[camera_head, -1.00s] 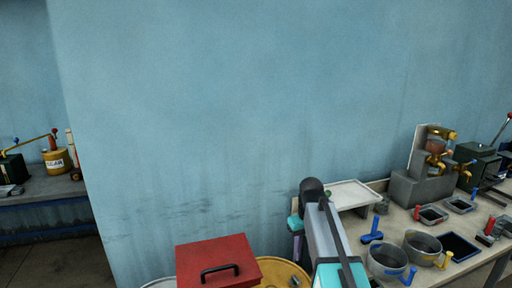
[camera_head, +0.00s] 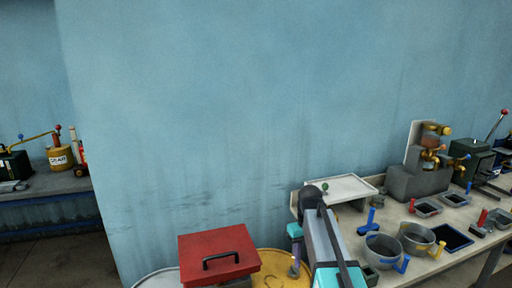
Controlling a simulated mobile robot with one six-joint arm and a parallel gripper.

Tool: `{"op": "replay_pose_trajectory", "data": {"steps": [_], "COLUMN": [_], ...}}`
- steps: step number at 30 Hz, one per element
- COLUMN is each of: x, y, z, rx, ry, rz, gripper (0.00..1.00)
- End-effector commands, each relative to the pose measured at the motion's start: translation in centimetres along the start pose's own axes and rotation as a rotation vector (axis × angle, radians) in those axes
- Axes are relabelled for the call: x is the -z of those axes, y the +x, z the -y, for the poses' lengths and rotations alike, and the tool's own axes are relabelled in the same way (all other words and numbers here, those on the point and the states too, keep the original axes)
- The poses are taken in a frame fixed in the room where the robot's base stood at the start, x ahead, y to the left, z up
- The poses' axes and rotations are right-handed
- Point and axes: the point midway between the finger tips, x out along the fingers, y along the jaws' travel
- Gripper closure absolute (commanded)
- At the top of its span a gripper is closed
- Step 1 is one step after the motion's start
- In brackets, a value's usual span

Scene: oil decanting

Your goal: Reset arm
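My arm rises from the bottom edge of the head view, right of centre, with a grey link, teal parts and a dark rounded joint at its top. A teal and purple part of it hangs down left of that joint, beside the yellow drum. My gripper's fingers cannot be made out, so I cannot see whether it holds anything. The arm stands in front of the left end of the workbench (camera_head: 447,261) and hides part of it.
A red toolbox (camera_head: 209,245) sits left of my arm, by a yellow drum (camera_head: 270,264) and a whitish drum (camera_head: 158,279). The bench holds a white tray (camera_head: 347,188), a blue-handled pot (camera_head: 383,248), a yellow-handled pot (camera_head: 416,238) and a brass-fitted device (camera_head: 432,150). Blue wall behind is bare.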

Motion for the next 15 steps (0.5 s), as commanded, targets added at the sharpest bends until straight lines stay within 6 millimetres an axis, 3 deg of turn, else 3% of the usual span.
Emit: {"op": "replay_pose_trajectory", "data": {"steps": [8,15], "x": [-1.2,-4.0], "y": [5.2,12.8], "z": [0.4,1.3], "rx": [0.020,0.051], "ry": [0.001,0.001], "rz": [0.059,0.150], "gripper": [0.69,0.69]}}
